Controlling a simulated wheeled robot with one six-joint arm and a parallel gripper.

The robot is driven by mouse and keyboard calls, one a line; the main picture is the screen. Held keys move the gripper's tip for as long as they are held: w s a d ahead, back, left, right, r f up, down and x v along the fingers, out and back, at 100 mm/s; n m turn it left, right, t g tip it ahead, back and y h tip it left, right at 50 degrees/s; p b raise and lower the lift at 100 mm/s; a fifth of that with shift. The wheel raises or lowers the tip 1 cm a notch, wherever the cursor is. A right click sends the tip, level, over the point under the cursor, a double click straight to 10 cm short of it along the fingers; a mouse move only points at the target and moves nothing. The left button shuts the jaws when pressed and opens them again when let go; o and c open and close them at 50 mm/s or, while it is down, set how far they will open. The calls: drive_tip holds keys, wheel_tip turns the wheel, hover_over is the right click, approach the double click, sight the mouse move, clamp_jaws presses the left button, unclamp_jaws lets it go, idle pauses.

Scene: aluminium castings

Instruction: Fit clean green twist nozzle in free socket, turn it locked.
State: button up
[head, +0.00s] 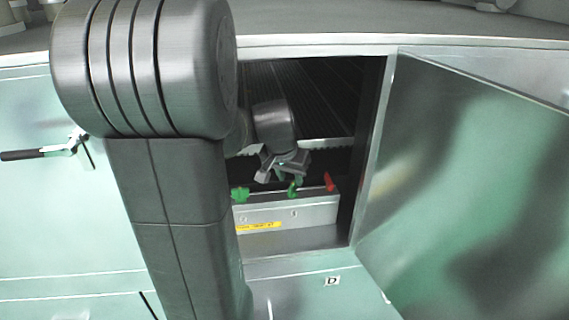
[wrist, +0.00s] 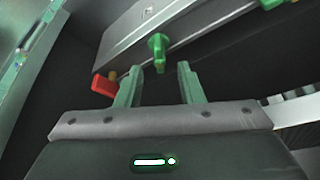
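My gripper (head: 283,172) is inside the open cabinet, just above a metal rail. In the wrist view its two fingers (wrist: 160,68) are apart, with nothing held. A green nozzle (wrist: 158,47) on the rail shows between and just past the fingertips, with a gap on each side; it is the middle green piece in the head view (head: 293,189). Another green nozzle (head: 240,194) sits at the rail's left end, partly seen in the wrist view (wrist: 270,4). A red piece (head: 330,181) is at the right end. I cannot make out a free socket or any dirt.
The rail (head: 310,214) has a yellow label (head: 257,227) on its front. The cabinet door (head: 465,180) stands open on the right. A dark ribbed surface (head: 300,95) lies behind the gripper. My arm hides the opening's left side.

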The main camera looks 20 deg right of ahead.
sight(293, 184)
drive_tip(key=shift+x, duration=1.55)
clamp_jaws()
drive_tip(key=shift+f, duration=0.1)
drive_tip(key=shift+w+m+g+h+b, duration=0.1)
drive_tip(key=shift+m+g+h+b, duration=0.25)
drive_tip(key=shift+m+b, duration=0.85)
drive_tip(key=shift+w+m+g+h+b, duration=0.1)
drive_tip(key=shift+m+g+h+b, duration=0.25)
drive_tip(key=shift+m+b, duration=0.8)
drive_tip(key=shift+m+g, duration=0.4)
drive_tip(key=shift+m, duration=0.45)
